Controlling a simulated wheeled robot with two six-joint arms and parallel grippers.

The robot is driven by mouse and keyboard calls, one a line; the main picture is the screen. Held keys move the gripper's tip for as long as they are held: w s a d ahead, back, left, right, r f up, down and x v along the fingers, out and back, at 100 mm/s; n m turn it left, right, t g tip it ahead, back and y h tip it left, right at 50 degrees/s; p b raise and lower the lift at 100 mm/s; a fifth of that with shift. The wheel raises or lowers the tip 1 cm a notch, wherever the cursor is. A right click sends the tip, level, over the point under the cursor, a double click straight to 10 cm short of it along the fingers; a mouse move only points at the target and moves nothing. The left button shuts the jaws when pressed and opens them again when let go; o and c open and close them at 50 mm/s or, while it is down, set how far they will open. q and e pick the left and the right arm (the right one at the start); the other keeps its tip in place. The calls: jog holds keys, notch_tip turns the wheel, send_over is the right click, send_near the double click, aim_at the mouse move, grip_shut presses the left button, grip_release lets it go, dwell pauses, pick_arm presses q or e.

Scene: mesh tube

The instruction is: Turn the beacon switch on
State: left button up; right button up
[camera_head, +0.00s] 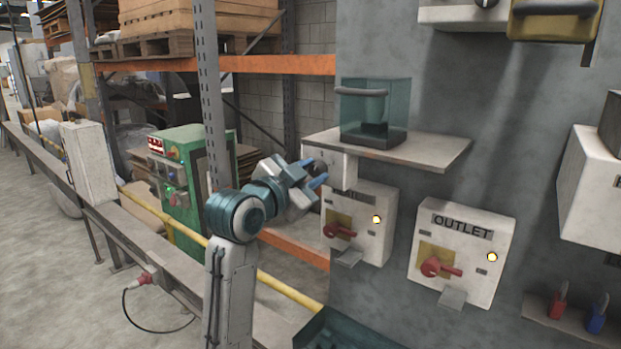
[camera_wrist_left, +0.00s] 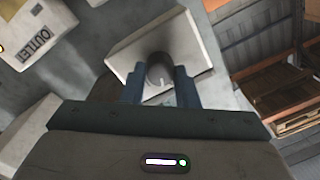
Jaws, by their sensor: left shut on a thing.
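A small pale switch box (camera_head: 341,166) sits on the grey wall just below the front of a shelf. In the left wrist view its pale face (camera_wrist_left: 188,44) carries a dark grey round knob (camera_wrist_left: 159,68) with a light mark. My left gripper (camera_head: 318,176) reaches this box from the left, and its blue fingers (camera_wrist_left: 160,84) are shut on the knob, one on each side. In the head view the gripper hides the knob. I cannot read any label on this box. My right gripper is not in view.
The shelf (camera_head: 430,150) above holds a teal transparent box (camera_head: 375,110). Below are a partly hidden panel (camera_head: 375,195) and an OUTLET panel (camera_head: 460,255), each with a red handle and lit yellow lamp. A green cabinet (camera_head: 180,180) and orange racking (camera_head: 280,64) stand to the left.

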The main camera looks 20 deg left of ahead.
pick_arm(q)
jog(key=m, duration=0.1)
jog(key=m+b, duration=0.1)
jog(key=shift+f+m, duration=0.25)
jog(key=shift+m, duration=0.15)
jog(key=m+b, duration=0.1)
jog(key=m, duration=0.2)
jog(key=shift+m+h+b, duration=0.3)
jog(key=shift+m+b, duration=0.15)
jog(key=shift+m, duration=0.45)
jog(key=o, duration=1)
jog(key=shift+r, duration=0.1)
jog(key=shift+c, duration=0.2)
jog(key=shift+s, duration=0.1)
